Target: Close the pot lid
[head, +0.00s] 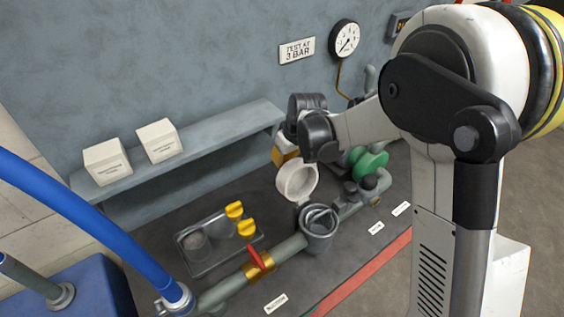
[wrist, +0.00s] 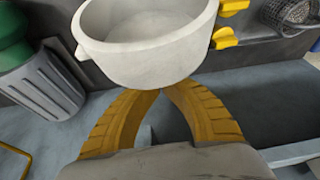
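The pot (head: 319,232) is a grey round housing set in the pipe line, with its top open. Its pale, cup-shaped lid (head: 297,181) stands tilted up behind the pot, its hollow side facing the head camera. In the wrist view the lid (wrist: 150,48) fills the upper middle and shows lugs on its sides. My gripper (head: 284,155) is behind the lid in the head view, partly hidden. In the wrist view its yellow fingers (wrist: 162,93) curve together with tips meeting just below the lid wall. I cannot tell whether they touch it. Nothing shows between them.
A tray (head: 208,272) with a mesh basket (head: 196,243) and yellow-handled parts (head: 235,210) lies left of the pot. A red valve handle (head: 259,254) rises from the pipe. A green part (head: 370,163) stands right of my gripper. A shelf (head: 205,138) with two boxes runs behind.

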